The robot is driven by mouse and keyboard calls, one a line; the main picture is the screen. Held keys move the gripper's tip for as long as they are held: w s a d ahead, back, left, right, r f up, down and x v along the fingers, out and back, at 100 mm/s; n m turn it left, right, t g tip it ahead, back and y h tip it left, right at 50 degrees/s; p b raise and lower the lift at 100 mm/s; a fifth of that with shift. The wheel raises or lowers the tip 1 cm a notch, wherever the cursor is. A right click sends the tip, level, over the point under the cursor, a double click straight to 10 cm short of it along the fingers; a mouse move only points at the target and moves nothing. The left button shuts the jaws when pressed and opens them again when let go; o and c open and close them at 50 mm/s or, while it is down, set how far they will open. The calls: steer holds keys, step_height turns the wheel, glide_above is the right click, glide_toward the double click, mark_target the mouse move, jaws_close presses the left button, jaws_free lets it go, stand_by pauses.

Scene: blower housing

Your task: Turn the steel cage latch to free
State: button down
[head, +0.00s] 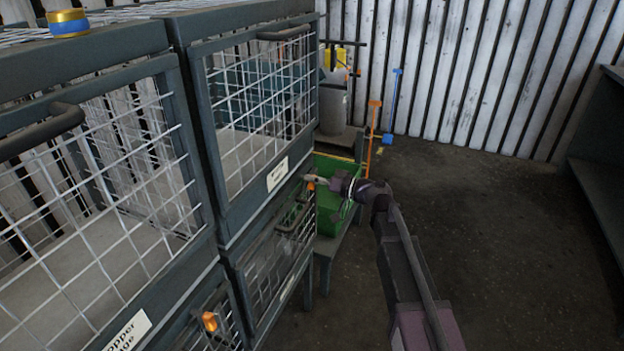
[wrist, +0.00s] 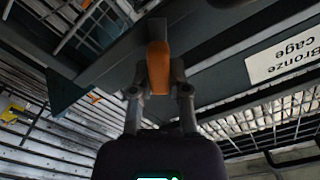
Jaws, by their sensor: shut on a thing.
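My gripper (head: 318,182) reaches in from the right to the front of the right-hand cages. In the wrist view my gripper (wrist: 160,90) is shut on an orange latch handle (wrist: 158,66), one finger on each side of it. In the head view only a small orange bit of this latch (head: 310,187) shows, at the rail between the upper and lower right cages. A white label reading "Bronze cage" (wrist: 285,57) is on the frame beside the latch. No label naming a steel cage is readable. The latch's pivot is hard to make out.
Another orange latch (head: 210,321) is on the lower left cage. A green bin (head: 331,192) stands just behind my gripper. A blue and yellow round object (head: 68,23) sits on top of the left cage. The floor (head: 480,230) to the right is clear.

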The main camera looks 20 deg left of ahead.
steer(key=m, duration=0.5)
steer(key=shift+f+m, duration=0.1)
steer(key=shift+m, duration=0.2)
steer(key=m, duration=0.5)
steer(key=shift+f+m, duration=0.1)
steer(key=shift+m, duration=0.2)
steer(key=c, duration=0.6)
jaws_free()
steer(key=shift+d, duration=0.15)
steer(key=d, duration=1.1)
steer(key=shift+s+d, duration=0.4)
steer(key=shift+s, duration=0.05)
